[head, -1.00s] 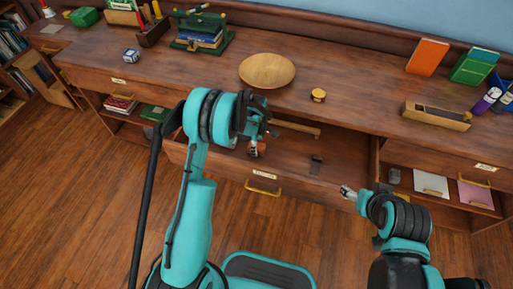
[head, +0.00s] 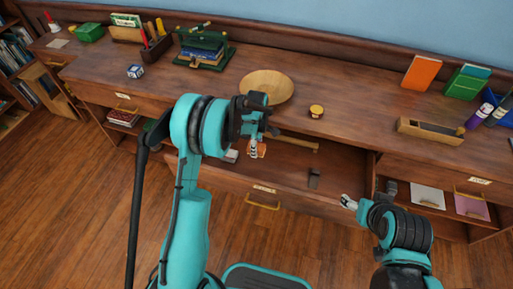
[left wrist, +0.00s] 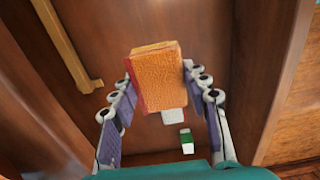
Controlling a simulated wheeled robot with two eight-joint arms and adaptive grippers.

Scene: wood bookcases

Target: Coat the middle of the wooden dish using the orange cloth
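The wooden dish (head: 267,87) lies on the desktop, a shallow round plate, empty. The orange cloth (left wrist: 157,78) shows as a thick folded block with a red edge in the left wrist view. It sits over the open drawer, and a small part shows in the head view (head: 261,151). My left gripper (left wrist: 160,80) points down into the drawer, its fingers spread on either side of the cloth; I see no clear grip on it. In the head view the left gripper (head: 255,147) partly hides the cloth. My right gripper (head: 348,202) is near the drawer's right front corner, too small to read.
The open drawer (head: 230,181) also holds a wooden-handled bar (head: 298,143), a dark small item (head: 314,178) and a green-and-white piece (left wrist: 186,140). A small yellow tin (head: 317,111) stands right of the dish. A wooden box (head: 430,132) and books stand farther right.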

